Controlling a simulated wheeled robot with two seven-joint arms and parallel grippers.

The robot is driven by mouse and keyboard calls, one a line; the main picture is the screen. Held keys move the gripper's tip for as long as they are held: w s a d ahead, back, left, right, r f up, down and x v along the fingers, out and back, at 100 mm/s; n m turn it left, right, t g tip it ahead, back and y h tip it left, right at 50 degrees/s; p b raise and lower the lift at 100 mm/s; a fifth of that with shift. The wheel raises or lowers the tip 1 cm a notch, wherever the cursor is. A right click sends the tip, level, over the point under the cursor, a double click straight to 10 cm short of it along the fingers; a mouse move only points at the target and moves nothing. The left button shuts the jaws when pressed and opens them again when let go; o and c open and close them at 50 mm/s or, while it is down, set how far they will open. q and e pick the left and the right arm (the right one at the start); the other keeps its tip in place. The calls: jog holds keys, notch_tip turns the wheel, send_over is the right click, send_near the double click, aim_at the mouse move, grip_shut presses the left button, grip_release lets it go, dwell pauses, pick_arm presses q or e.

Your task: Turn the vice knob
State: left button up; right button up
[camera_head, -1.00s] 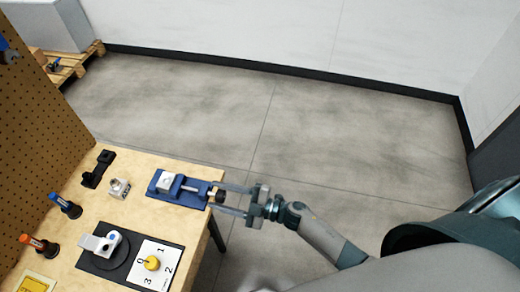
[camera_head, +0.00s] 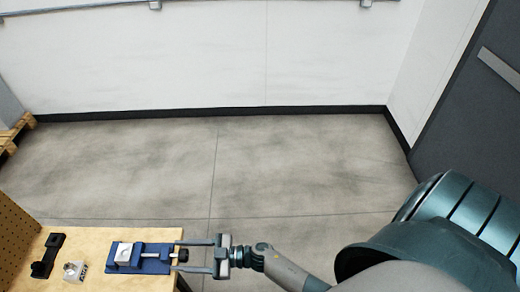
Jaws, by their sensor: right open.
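The blue vice (camera_head: 122,267) lies on the wooden table, with a pale block (camera_head: 124,252) in its jaws. Its black knob (camera_head: 183,252) is at the right end of the screw, by the table's right edge. My right gripper (camera_head: 180,255) comes in from the right. It is open, with one finger on the far side of the knob and one on the near side. Gaps seem to show between the fingers and the knob; touching is hard to judge. My left gripper is not in view.
A black bracket (camera_head: 48,255) and a small grey metal part (camera_head: 75,270) lie on the table (camera_head: 88,245) left of the vice. A pegboard (camera_head: 15,235) stands at the left edge. Open floor (camera_head: 290,165) lies beyond the table, up to the wall.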

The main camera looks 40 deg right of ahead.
jog(key=b+v, duration=0.5)
jog(key=v, duration=1.3)
jog(key=d+f+m+t+h, duration=0.1)
jog(key=d+f+m+h, duration=0.2)
jog(key=f, duration=0.7)
jog(key=d+f+m+h, duration=0.3)
jog(key=d+f+h, duration=0.1)
jog(key=f, duration=0.6)
jog(key=shift+w+m+t+h+b, duration=0.3)
jog(key=shift+w+t+h+b, duration=0.1)
jog(key=shift+h, duration=0.5)
